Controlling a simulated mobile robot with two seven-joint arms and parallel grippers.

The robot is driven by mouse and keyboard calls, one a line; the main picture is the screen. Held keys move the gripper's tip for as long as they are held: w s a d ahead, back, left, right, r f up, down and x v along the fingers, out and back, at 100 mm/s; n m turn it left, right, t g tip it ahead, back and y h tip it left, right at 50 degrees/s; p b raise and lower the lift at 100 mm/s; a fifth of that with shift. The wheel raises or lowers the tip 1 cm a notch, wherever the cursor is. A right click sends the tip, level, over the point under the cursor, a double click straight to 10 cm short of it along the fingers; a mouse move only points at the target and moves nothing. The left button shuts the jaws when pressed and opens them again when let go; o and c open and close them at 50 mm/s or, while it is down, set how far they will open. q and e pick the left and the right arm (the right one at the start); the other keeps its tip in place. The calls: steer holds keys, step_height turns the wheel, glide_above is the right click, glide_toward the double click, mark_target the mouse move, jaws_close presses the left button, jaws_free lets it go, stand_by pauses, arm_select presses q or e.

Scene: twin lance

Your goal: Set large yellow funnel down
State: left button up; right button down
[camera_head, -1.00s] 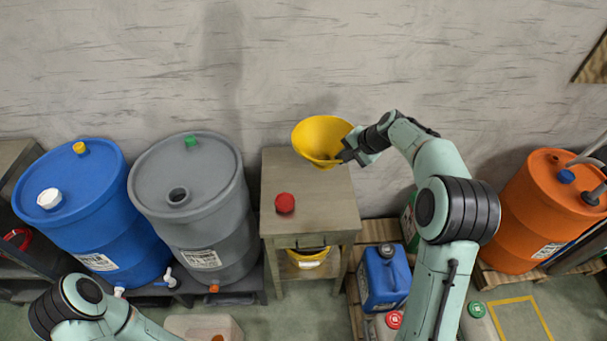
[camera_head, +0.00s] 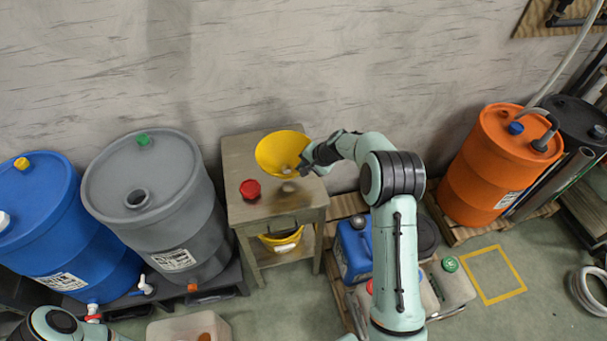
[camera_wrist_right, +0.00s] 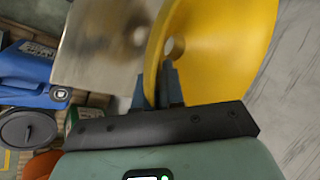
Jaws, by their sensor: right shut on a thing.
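The large yellow funnel (camera_head: 281,152) is tilted above the right back part of the small wooden table (camera_head: 240,207) in the head view. My right gripper (camera_head: 306,163) is shut on the funnel's rim at its right side. In the right wrist view the jaws (camera_wrist_right: 166,88) pinch the rim of the yellow funnel (camera_wrist_right: 225,50), with the table top (camera_wrist_right: 95,45) beyond it. I cannot tell whether the funnel's spout touches the table. My left arm shows only at the bottom left of the head view; its gripper is out of frame.
An orange drum (camera_head: 497,165) stands farther right.

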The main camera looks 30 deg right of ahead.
steer(key=shift+f, duration=1.7)
steer(key=shift+f, duration=0.2)
steer(key=c, duration=1.2)
jaws_free()
steer(key=shift+c, duration=0.2)
steer(key=shift+r, duration=0.1)
